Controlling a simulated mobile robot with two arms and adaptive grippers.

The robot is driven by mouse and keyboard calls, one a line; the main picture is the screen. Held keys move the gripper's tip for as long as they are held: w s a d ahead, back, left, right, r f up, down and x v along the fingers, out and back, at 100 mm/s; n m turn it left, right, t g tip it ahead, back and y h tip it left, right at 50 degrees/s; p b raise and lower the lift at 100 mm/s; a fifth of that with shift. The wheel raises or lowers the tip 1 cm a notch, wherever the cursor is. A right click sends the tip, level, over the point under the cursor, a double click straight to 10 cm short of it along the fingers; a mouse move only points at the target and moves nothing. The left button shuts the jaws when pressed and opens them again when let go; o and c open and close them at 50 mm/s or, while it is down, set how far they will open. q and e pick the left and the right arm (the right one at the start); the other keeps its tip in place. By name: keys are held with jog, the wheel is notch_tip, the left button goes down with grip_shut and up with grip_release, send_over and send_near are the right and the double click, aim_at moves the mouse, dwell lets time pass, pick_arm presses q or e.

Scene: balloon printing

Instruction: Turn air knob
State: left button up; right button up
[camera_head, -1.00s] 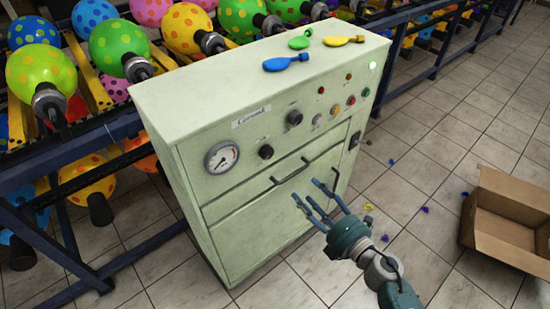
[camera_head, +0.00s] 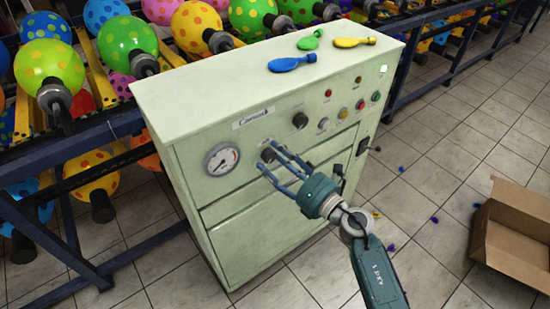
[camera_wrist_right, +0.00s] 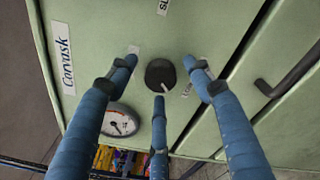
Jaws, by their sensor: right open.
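The pale green machine (camera_head: 240,205) has a round black knob (camera_head: 268,155) to the right of its pressure gauge (camera_head: 221,158). My right gripper (camera_head: 272,167) is open in front of this knob, its blue fingers partly covering it in the head view. In the right wrist view the knob (camera_wrist_right: 160,74) sits between the spread fingertips (camera_wrist_right: 160,80), with a pale mark toward its lower right. I see no finger closed on it; contact cannot be told. The gauge also shows in the right wrist view (camera_wrist_right: 120,122). My left gripper is not in view.
A second black knob (camera_head: 300,120) and several buttons lie further right on the panel. Dark drawer handles project below. Blue, green and yellow balloons (camera_head: 292,62) lie on top. A balloon rack stands behind, and a cardboard box (camera_head: 512,232) on the tiles at right.

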jog(key=shift+w+a, duration=0.1)
jog(key=shift+w, duration=0.1)
jog(key=c, duration=1.1)
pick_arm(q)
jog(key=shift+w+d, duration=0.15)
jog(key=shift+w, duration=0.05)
pick_arm(e)
jog(key=shift+c, duration=0.2)
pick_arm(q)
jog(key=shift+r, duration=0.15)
